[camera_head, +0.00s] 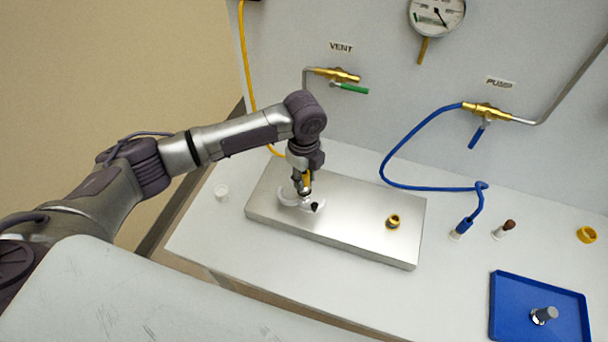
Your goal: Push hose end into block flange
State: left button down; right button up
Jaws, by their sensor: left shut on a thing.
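The metal block (340,227) lies on the white bench. A brass-yellow ring-shaped fitting (393,221) stands on its right half. My left gripper (304,188) is over the block's left half, pointing down, shut on a yellow hose end (307,180). A white clamp-like part with a black knob (315,206) sits on the block right beneath the fingers. The flange there is hidden, so I cannot tell whether the hose end is in it. The yellow hose (246,70) hangs down the wall at left and passes behind my arm. My right gripper is not in view.
A blue hose (395,150) runs from the PUMP valve (487,109) to a white holder (456,235). A brown-topped plug (508,226), a yellow ring (586,234), a white cup (221,192) and a blue tray (518,318) with a metal part stand around the block.

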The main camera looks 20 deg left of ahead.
pick_arm(q)
jog(key=shift+p, duration=0.4)
dwell(0.8)
jog(key=shift+p, duration=0.35)
jog(key=shift+f+b, duration=0.6)
jog(key=shift+f, duration=0.55)
jog(key=c, duration=0.8)
grip_release()
notch_tip(320, 180, up, 12)
jog(key=shift+f, duration=0.1)
dwell(0.3)
